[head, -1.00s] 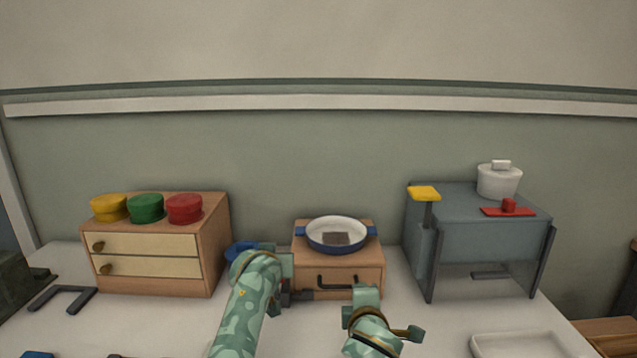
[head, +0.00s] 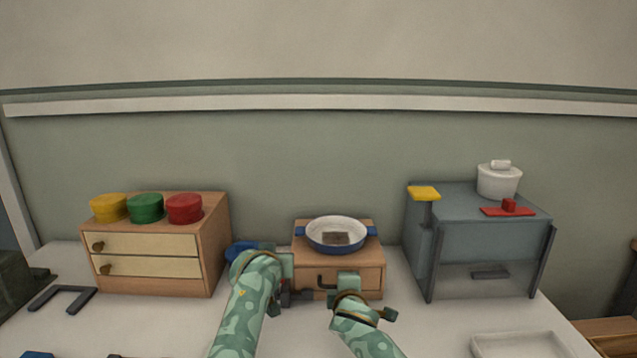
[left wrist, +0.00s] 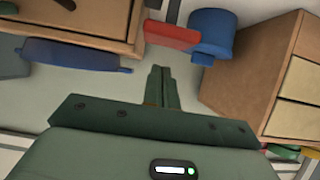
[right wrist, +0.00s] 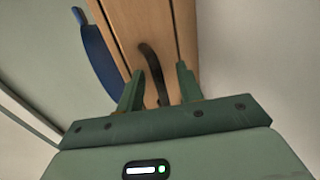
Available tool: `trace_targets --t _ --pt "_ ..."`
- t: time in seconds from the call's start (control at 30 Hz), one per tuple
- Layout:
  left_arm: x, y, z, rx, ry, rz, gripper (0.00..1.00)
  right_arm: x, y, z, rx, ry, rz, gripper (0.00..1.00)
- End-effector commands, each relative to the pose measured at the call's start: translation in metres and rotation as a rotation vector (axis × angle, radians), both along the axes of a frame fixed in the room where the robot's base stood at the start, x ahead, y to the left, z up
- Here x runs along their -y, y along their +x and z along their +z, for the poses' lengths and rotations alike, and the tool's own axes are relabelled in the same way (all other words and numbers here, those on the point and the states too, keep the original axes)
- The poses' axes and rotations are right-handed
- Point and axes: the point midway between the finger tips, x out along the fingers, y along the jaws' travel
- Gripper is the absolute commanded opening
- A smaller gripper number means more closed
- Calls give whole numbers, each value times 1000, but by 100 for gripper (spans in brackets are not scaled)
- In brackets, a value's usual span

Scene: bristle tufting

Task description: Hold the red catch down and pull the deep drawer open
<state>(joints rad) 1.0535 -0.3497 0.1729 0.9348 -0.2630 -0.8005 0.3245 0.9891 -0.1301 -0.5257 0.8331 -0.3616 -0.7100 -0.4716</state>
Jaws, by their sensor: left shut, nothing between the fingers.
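The drawer is in the small wooden cabinet (head: 366,277) at the middle of the table and looks closed. Its dark handle (right wrist: 152,72) stands between the fingers of my right gripper (right wrist: 159,68), which is open; I cannot tell whether they touch it. In the left wrist view the red catch (left wrist: 172,35) juts from the cabinet's side, beside a blue cylinder (left wrist: 211,33). My left gripper (left wrist: 161,70) is shut and empty, its tips close to the catch; contact cannot be told. In the head view my left arm hides the catch.
A blue-handled pan (head: 337,235) holding a brown block sits on the cabinet. A dresser (head: 215,240) with coloured lidded pots stands left. A grey cabinet (head: 470,240) with a white pot and red piece stands right. A white tray (head: 520,345) lies front right.

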Motion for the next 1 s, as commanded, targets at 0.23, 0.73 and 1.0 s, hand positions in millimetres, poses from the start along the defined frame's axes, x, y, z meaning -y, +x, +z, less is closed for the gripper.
trace_targets --t 0.23,0.73,1.0 --pt "0 0 0 0 0 0 0 0 2 -1 0 -1 0 36" --pt "0 0 -12 -1 1 0 0 0 2 -1 -1 -1 0 36" --pt "0 0 -15 0 1 0 0 0 2 -1 -1 -1 -1 36"
